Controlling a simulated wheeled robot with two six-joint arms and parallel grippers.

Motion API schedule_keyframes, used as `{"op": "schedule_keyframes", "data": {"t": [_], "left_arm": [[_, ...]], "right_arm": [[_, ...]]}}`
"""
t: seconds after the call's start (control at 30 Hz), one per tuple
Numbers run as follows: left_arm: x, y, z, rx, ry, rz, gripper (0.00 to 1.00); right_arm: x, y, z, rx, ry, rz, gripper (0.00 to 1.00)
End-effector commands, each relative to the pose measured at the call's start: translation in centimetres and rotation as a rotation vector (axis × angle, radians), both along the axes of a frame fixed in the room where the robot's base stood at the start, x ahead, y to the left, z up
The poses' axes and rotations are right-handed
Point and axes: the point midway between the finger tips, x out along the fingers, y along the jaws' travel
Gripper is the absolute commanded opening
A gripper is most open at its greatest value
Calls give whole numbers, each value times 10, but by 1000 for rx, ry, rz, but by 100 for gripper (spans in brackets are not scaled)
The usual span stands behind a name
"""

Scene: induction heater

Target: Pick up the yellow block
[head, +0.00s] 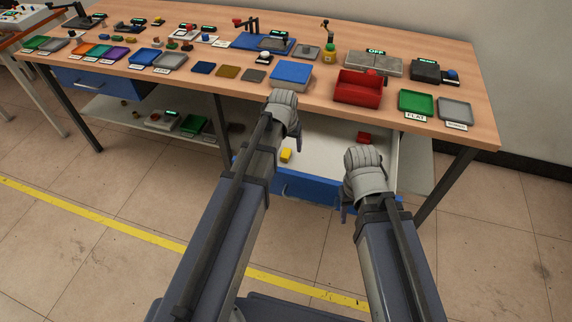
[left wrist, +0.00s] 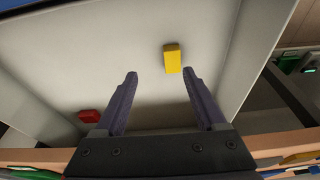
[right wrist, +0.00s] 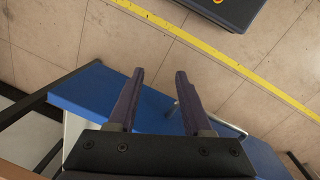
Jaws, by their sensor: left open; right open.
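The yellow block (head: 286,155) lies in an open white drawer (head: 322,150) with a blue front, below the table top. In the left wrist view the yellow block (left wrist: 172,58) lies on the drawer floor, just beyond and between the fingertips, nearer the right finger. My left gripper (left wrist: 160,75) is open and empty above the drawer; in the head view its fingers are mostly hidden behind the hand. My right gripper (right wrist: 160,72) is open and empty, over the blue drawer front (right wrist: 100,90).
A red block (head: 365,137) lies in the same drawer; it also shows in the left wrist view (left wrist: 89,116). The drawer's side walls bound the space. The table top (head: 325,104) above carries trays, a red bin (head: 358,88) and several devices. The floor in front is clear.

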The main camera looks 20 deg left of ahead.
Motion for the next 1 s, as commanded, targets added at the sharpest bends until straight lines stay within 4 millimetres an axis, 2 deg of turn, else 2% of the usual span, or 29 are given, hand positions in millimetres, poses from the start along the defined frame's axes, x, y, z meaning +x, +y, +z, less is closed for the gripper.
{"op": "schedule_keyframes", "data": {"t": [0.03,0.17,0.33,0.6,0.83,1.0], "left_arm": [[9,8,-8,-4,-11,13,72],[15,15,-8,-7,-26,23,72],[15,15,-12,-7,-26,22,72],[21,15,-34,-7,-25,22,72],[22,15,-35,-7,-25,22,72],[26,18,-50,-7,-24,22,72]], "right_arm": [[0,0,-8,0,0,0,50],[0,0,-9,0,0,0,50],[0,0,-13,0,0,0,50],[0,0,-35,0,0,0,50],[0,0,-37,0,0,0,50],[0,0,-52,0,0,0,50]]}}
